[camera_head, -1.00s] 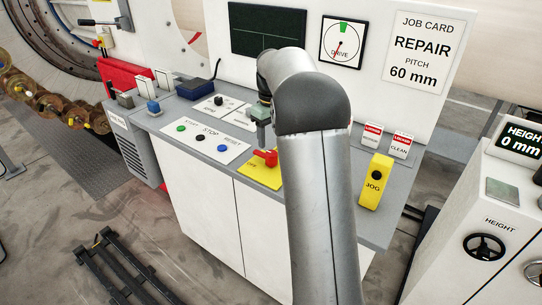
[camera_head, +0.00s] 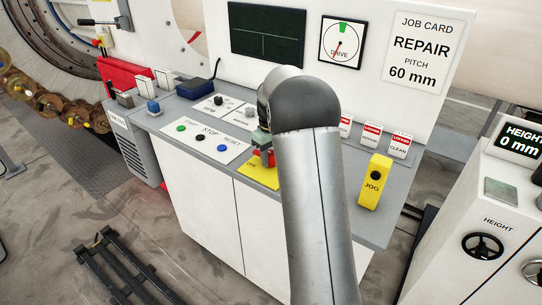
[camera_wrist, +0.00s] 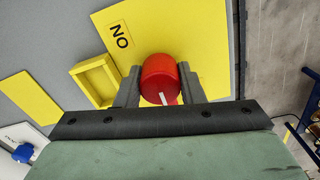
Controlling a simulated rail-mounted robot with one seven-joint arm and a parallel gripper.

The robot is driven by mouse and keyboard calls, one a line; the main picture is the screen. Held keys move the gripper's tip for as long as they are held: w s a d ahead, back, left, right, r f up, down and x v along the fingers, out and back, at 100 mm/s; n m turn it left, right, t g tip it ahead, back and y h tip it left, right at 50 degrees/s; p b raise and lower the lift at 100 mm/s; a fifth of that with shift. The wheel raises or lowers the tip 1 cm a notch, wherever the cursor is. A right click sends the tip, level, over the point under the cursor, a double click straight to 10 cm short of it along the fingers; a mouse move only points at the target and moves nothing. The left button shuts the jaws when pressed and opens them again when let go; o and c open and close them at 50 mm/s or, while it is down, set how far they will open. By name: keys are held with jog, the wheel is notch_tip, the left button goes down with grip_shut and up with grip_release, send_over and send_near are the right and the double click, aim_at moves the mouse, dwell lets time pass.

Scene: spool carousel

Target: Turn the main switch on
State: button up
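The main switch is a red knob (camera_wrist: 158,76) with a white mark on a yellow plate (camera_wrist: 150,25). The plate carries an ON label (camera_wrist: 120,37), upside down in the wrist view, and an OFF label in the head view. My gripper (camera_wrist: 159,88) has one finger on each side of the knob, close against it, and looks shut on it. In the head view my gripper (camera_head: 264,148) is down at the knob on the console top (camera_head: 330,205). My arm partly hides the plate there.
A yellow raised frame (camera_wrist: 97,79) lies beside the left finger in the wrist view. A yellow JOG box (camera_head: 374,182) and red-topped lock tags (camera_head: 400,145) stand right of my arm. A START, STOP, RESET panel (camera_head: 204,138) lies left of the switch.

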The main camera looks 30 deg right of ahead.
jog(key=shift+m, duration=0.4)
jog(key=m, duration=0.3)
jog(key=shift+m, duration=0.4)
jog(key=m, duration=0.4)
jog(key=shift+m, duration=0.3)
jog(key=m, duration=0.4)
jog(key=shift+r+m+p, duration=0.1)
jog(key=shift+m+p, duration=0.2)
jog(key=m, duration=0.4)
jog(key=shift+p, duration=0.3)
jog(key=o, duration=1)
notch_tip(320, 180, up, 17)
jog(key=shift+r+b, duration=0.2)
jog(key=shift+b, duration=0.2)
